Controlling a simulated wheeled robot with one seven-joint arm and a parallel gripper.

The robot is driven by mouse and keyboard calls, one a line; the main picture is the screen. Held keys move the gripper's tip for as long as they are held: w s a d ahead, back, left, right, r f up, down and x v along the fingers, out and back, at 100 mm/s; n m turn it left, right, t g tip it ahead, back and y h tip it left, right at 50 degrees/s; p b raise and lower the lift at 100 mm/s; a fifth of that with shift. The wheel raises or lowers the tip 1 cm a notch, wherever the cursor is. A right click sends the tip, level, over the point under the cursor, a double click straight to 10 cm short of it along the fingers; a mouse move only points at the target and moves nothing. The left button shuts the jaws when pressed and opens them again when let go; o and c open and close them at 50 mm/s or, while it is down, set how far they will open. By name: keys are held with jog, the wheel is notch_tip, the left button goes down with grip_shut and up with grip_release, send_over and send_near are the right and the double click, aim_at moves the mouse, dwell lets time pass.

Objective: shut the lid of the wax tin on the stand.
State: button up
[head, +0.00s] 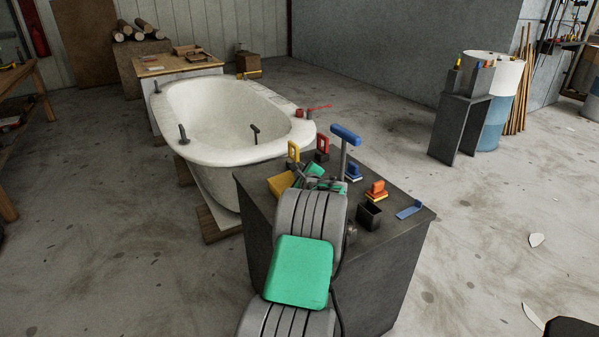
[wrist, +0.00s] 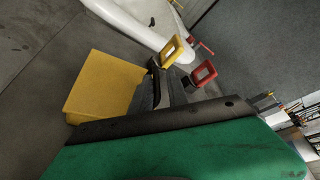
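A plain yellow box-like thing (head: 281,184), which looks like the wax tin, sits at the left edge of the dark stand (head: 330,248). In the wrist view the yellow box (wrist: 103,88) shows as a smooth block. I cannot make out its lid or hinge, and my arm partly covers it in the head view. My gripper (head: 318,184) is low over the stand, just right of the box. In the wrist view its dark fingers (wrist: 165,82) are beside the box's right side. Whether they touch it, or are open or shut, I cannot tell.
Yellow (head: 293,151) and red (head: 322,146) loop handles stand behind my gripper. A blue T-handle (head: 345,135), an orange-topped block (head: 376,189), a dark open box (head: 369,216) and a blue piece (head: 409,209) are on the stand.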

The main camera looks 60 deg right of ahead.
jog(key=shift+a, duration=0.15)
jog(key=v, duration=0.7)
jog(key=shift+s+a+p, duration=0.2)
jog(key=shift+a+p, duration=0.05)
jog(key=shift+p, duration=0.05)
jog(key=shift+c, duration=0.2)
